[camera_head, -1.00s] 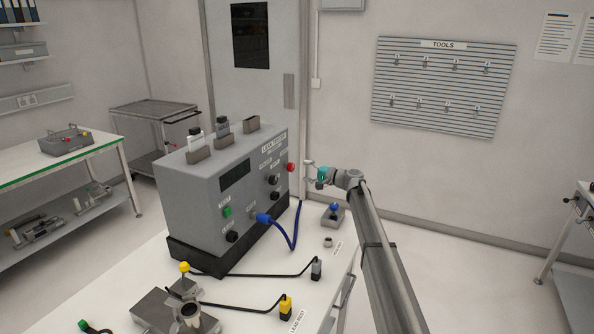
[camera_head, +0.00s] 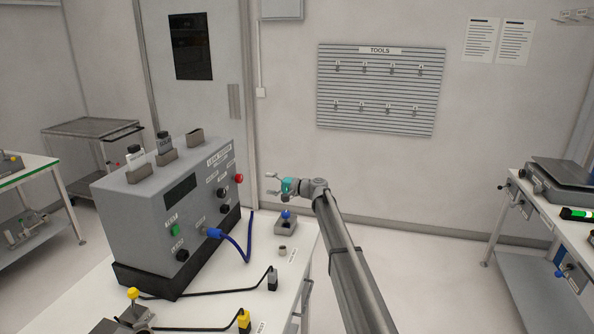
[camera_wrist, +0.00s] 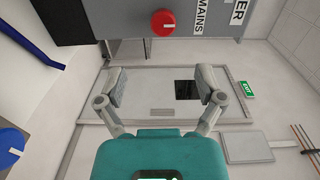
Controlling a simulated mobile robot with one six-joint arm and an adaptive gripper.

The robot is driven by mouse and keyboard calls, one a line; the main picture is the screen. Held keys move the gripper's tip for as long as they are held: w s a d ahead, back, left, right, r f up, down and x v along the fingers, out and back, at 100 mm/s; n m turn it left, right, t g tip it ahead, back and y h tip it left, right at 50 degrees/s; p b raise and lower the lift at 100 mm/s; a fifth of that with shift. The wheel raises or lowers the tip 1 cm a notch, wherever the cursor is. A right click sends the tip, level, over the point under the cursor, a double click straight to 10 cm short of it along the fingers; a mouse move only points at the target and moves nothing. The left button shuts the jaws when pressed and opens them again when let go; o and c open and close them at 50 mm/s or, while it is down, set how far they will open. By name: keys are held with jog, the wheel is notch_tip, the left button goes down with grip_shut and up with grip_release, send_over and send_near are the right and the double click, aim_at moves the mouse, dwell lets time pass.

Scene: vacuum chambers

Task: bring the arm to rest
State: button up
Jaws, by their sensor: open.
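My gripper (camera_head: 270,184) is at the end of my raised arm, over the far right end of the leak test table. Its jaws are spread and empty. In the wrist view my gripper (camera_wrist: 160,92) shows both fingers apart, with the door (camera_wrist: 148,112) far behind them. The grey leak tester (camera_head: 155,222) stands to the left of my gripper, and its red mains knob (camera_wrist: 163,22) shows at the top of the wrist view. My gripper appears apart from the tester.
A small block with a blue knob (camera_head: 286,222) stands on the white table (camera_head: 255,255) below my gripper. A blue cable (camera_head: 246,250) loops from the tester. A second bench (camera_head: 545,210) stands at right. The floor (camera_head: 430,285) between is clear.

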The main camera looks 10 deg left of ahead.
jog(key=s+d+f+h, duration=0.6)
jog(key=s+d, duration=0.8)
jog(key=d, duration=0.2)
jog(key=s+d+f+h, duration=0.6)
jog(key=s+d, duration=0.9)
jog(key=s+d+f+g+h, duration=0.1)
jog(key=s+d+f+h, duration=0.4)
jog(key=s+d, duration=0.9)
jog(key=d+f, duration=0.1)
jog(key=d, duration=0.1)
jog(key=shift+s+d+f+n+h, duration=0.15)
jog(key=shift+s+d+n+h, duration=0.15)
jog(key=shift+d+h, duration=0.1)
